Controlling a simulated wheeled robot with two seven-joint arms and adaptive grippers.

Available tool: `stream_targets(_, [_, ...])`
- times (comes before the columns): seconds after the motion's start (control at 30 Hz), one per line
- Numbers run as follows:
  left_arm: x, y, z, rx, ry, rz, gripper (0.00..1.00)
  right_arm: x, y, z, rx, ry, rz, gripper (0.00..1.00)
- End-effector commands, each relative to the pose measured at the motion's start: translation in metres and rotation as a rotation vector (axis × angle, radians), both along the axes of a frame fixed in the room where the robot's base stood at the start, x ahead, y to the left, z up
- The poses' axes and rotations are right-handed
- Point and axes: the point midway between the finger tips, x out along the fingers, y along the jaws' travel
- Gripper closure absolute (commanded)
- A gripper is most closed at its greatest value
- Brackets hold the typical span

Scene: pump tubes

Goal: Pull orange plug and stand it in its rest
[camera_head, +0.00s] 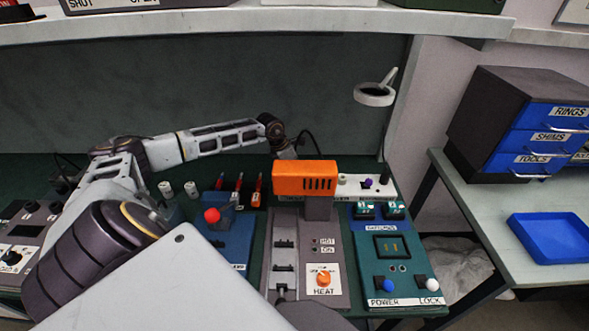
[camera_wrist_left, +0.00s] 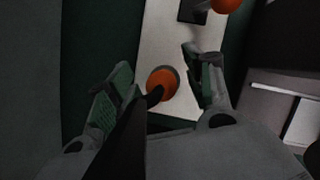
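In the left wrist view an orange round plug top (camera_wrist_left: 162,83) with a grey ring beside it sits on a white strip (camera_wrist_left: 152,40). A dark cable-like band (camera_wrist_left: 122,148) runs from it toward the bottom of the picture. My left gripper (camera_wrist_left: 157,66) is open, with one green-padded finger on each side of the plug and visible gaps to it. In the head view my left arm reaches across the bench, and its gripper is hidden behind the orange box (camera_head: 304,177). The plug is also hidden there. I cannot make out its rest. My right gripper is not in view.
A dark socket (camera_wrist_left: 193,11) and another orange round part (camera_wrist_left: 227,4) lie near the wrist view's top. In the head view, the white strip (camera_head: 350,186), a lamp (camera_head: 374,95), red-handled tools (camera_head: 238,188), a HEAT panel (camera_head: 333,250) and a POWER panel (camera_head: 400,275) crowd the bench.

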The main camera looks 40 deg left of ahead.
Motion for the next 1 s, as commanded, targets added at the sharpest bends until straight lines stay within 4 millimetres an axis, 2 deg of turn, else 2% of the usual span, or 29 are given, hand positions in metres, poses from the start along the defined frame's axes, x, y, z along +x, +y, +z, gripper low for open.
stream_targets(0.47, [-0.002,0.002,0.007,0.0,0.0,0.0,0.48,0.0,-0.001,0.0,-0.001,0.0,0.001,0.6])
stream_targets(1.0, [-0.02,0.01,0.053,0.002,0.0,0.0,0.48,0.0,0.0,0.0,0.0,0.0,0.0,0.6])
